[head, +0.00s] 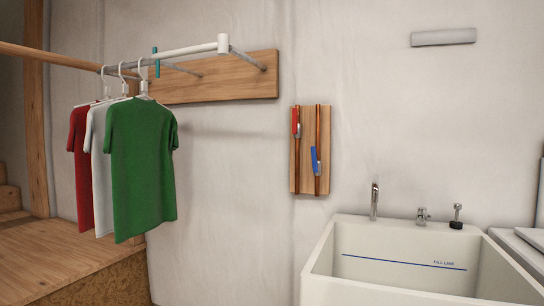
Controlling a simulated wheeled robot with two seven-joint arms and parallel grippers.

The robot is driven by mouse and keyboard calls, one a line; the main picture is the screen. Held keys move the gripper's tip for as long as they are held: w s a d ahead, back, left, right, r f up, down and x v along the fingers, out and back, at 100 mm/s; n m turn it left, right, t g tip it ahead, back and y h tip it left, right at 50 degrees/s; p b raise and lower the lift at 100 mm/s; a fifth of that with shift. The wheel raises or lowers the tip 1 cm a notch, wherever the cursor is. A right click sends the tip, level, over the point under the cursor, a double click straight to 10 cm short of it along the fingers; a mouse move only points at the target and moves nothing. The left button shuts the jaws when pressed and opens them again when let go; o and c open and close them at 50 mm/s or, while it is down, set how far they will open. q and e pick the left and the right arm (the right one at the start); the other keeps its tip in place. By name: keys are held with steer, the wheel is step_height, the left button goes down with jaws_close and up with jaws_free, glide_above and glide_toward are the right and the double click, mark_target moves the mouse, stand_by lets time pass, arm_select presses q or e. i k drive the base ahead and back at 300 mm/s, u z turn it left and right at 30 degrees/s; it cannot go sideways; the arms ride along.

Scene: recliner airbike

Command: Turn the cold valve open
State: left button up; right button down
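A wooden board (309,180) is fixed to the wall left of the sink, with two upright copper-coloured pipes on it. The blue valve handle (315,160) is on the right pipe, a little below the board's middle. It stands near upright, tilted slightly, partly over its pipe. The red valve handle (296,122) is on the left pipe, higher up, and looks about in line with that pipe. Neither of my grippers shows in the head view, and nothing touches the handles.
A white sink (400,240) with a blue fill line stands below and right of the board, with a faucet (375,200) at its back rim. Red, white and green shirts (141,165) hang from a rail at the left. The wall around the board is clear.

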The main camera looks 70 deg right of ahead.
mark_target(314, 150)
steer(key=z, duration=0.55)
steer(key=i, duration=1.5)
steer(key=z, duration=1.15)
